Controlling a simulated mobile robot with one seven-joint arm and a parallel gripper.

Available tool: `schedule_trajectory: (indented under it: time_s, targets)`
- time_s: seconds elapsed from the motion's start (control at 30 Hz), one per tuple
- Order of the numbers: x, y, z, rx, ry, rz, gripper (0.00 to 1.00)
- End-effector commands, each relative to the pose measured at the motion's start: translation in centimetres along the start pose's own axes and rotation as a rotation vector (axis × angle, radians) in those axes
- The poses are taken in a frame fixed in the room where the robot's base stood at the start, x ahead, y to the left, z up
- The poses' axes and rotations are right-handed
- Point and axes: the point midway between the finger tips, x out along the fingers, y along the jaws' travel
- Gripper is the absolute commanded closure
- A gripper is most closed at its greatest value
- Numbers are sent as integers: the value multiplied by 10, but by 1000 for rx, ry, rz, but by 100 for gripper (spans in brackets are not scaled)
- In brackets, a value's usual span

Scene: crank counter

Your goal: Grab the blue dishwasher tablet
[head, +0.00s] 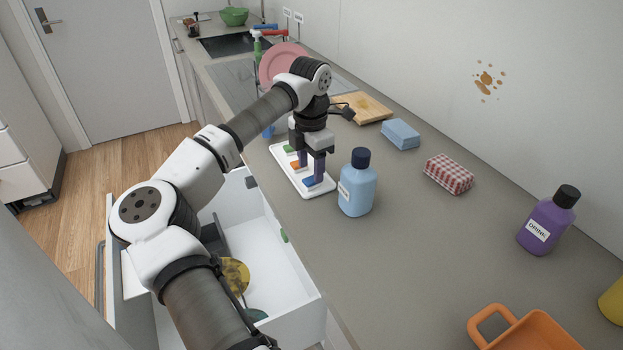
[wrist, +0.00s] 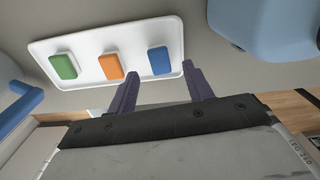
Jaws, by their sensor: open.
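The blue dishwasher tablet (wrist: 160,61) lies on a white tray (wrist: 90,38), at the right end of a row with an orange tablet (wrist: 110,67) and a green tablet (wrist: 64,67). In the head view the blue tablet (head: 309,182) shows at the near end of the tray (head: 322,191), partly hidden by my gripper. My gripper (wrist: 162,88) is open and empty. Its two fingers point toward the tray, with the blue tablet ahead of the gap between them. In the head view my gripper (head: 312,168) is over the tray's near part.
A light blue bottle (head: 357,190) with a dark cap stands close right of the tray. A blue sponge (head: 401,134), a checked cloth (head: 449,173) and a purple bottle (head: 546,222) are farther right. An open white drawer (head: 288,285) lies below the counter edge.

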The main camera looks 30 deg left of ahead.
Motion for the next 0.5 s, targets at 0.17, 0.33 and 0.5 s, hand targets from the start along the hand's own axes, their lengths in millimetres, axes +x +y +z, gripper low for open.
schedule_trajectory:
  time_s: [0.17, 0.33, 0.5]
  targets:
    - [24, -1, 2, 1, -1, -3, 49]
    - [33, -1, 2, 1, 0, 0, 49]
    - [33, -1, 2, 0, 0, 0, 50]
